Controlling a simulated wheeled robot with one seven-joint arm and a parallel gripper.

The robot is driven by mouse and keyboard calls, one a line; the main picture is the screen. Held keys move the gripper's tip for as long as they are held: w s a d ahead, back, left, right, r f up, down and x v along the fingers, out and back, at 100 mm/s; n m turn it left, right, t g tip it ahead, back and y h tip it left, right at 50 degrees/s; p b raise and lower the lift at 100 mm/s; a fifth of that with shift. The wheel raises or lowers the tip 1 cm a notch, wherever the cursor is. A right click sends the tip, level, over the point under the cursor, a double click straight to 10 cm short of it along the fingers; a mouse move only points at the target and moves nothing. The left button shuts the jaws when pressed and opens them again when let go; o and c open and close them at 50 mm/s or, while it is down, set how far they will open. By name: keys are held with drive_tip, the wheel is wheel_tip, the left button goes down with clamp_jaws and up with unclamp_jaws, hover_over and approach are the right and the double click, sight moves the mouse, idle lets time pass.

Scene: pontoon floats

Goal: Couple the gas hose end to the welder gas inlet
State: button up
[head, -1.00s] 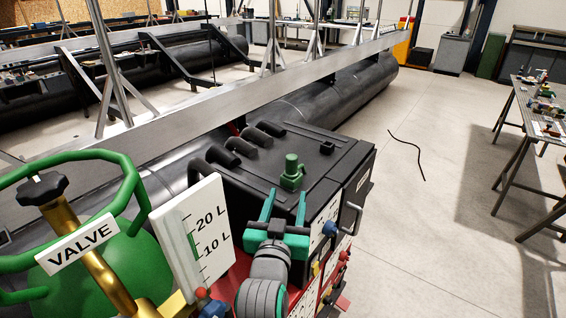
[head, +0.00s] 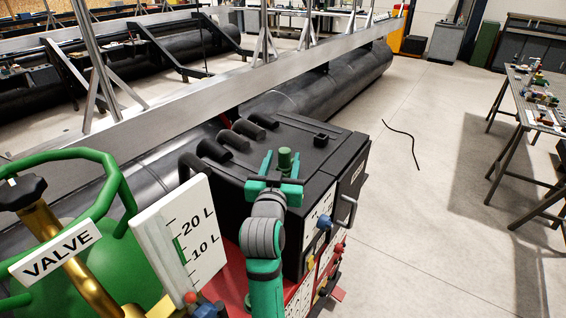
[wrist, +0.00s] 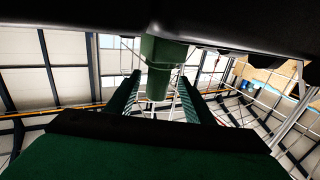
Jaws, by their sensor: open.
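A green stepped fitting (head: 285,158) stands upright on the black top of the boxy machine (head: 340,150), which looks like the welder. I cannot tell whether this fitting is the gas hose end. My gripper (head: 282,177) is open at the fitting, one teal finger on each side. The wrist view shows the green fitting (wrist: 159,75) between the two spread fingers (wrist: 160,98), with gaps beside it. A blue knob (head: 324,222) sits on the machine's labelled front. I cannot make out which part is the gas inlet, and no hose is clearly visible.
A green gas cylinder (head: 95,265) with a VALVE sign (head: 54,254) and green guard ring stands at left. A white level gauge (head: 180,240) stands close left of my arm. Black stubs (head: 232,143) line the machine's top. A black cord (head: 402,143) lies on open floor at right.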

drive_tip(key=shift+w+d, duration=0.3)
drive_tip(key=shift+w, duration=0.6)
drive_tip(key=shift+s+d, duration=0.15)
drive_tip(key=shift+d, duration=0.15)
drive_tip(key=shift+a, duration=0.2)
drive_tip(key=c, duration=0.7)
drive_tip(key=shift+a, duration=0.25)
drive_tip(key=c, duration=0.5)
drive_tip(key=shift+s+a, duration=0.1)
drive_tip(key=shift+a, duration=0.05)
drive_tip(key=shift+d+r, duration=0.1)
drive_tip(key=shift+d, duration=0.1)
